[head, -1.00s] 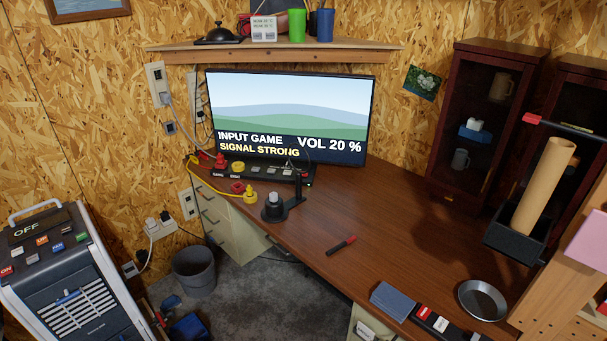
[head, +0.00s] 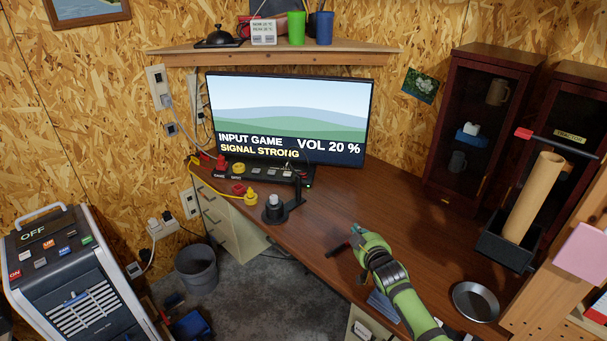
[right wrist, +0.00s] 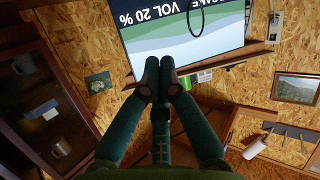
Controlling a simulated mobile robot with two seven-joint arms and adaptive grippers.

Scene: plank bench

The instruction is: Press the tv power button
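The TV (head: 288,112) stands on the desk against the wall. Its screen is lit and reads "INPUT GAME", "SIGNAL STRONG" and "VOL 20 %"; it also shows upside down in the right wrist view (right wrist: 185,40). A black control panel (head: 262,172) with several buttons lies in front of it; the labels are too small to tell which is the power button. My right gripper (head: 356,232) is above the desk, to the right of and nearer than the panel, apart from it. In the right wrist view its fingertips (right wrist: 160,78) meet with nothing between them. My left gripper is out of view.
A black stand with a grey knob (head: 274,208) and a yellow plug (head: 250,197) sit before the panel. A metal dish (head: 476,303) is at the front right. The desk's middle right is clear.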

